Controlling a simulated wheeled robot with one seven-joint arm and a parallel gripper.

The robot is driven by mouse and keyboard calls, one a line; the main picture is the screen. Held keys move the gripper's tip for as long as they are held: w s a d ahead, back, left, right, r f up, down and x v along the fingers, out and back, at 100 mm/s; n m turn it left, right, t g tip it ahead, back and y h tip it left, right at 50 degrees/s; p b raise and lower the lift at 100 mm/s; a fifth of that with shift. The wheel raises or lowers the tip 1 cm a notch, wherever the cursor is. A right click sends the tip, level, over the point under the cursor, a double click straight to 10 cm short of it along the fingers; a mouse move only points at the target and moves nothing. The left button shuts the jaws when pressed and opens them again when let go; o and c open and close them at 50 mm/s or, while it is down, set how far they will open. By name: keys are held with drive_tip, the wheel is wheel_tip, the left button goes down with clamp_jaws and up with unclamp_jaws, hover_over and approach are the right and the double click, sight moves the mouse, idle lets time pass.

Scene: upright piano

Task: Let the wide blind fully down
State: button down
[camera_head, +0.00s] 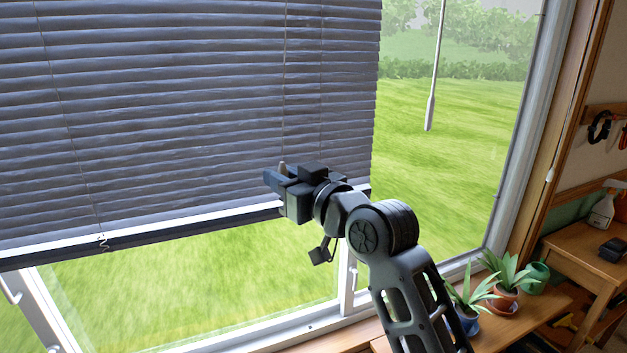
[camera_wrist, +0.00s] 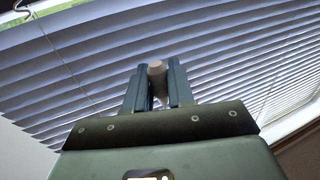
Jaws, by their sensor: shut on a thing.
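The wide blind (camera_head: 190,110) has grey-blue slats and hangs partway down the window. Its bottom rail (camera_head: 150,232) is slightly slanted in the picture, with bare glass below it. In the wrist view the blind's slats (camera_wrist: 90,75) fill the background. My gripper (camera_head: 278,180) is in front of the blind's lower right part. In the wrist view my gripper (camera_wrist: 158,88) is shut on a pale, rounded pull knob (camera_wrist: 157,72). The knob's tip (camera_head: 283,167) just shows in the head view. Whether a cord runs from it cannot be told.
A white hanging wand (camera_head: 430,112) is in front of the bare right window part. Potted plants (camera_head: 507,279) and a green watering can (camera_head: 537,276) stand low at right. A wooden side table (camera_head: 590,262) holds a spray bottle (camera_head: 603,208). The window handle (camera_head: 9,288) is at lower left.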

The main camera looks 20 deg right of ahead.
drive_tip(key=shift+r, duration=2.9)
wheel_tip(320, 180, up, 9)
wheel_tip(320, 180, up, 9)
wheel_tip(320, 180, up, 9)
wheel_tip(320, 180, up, 9)
idle(0.4)
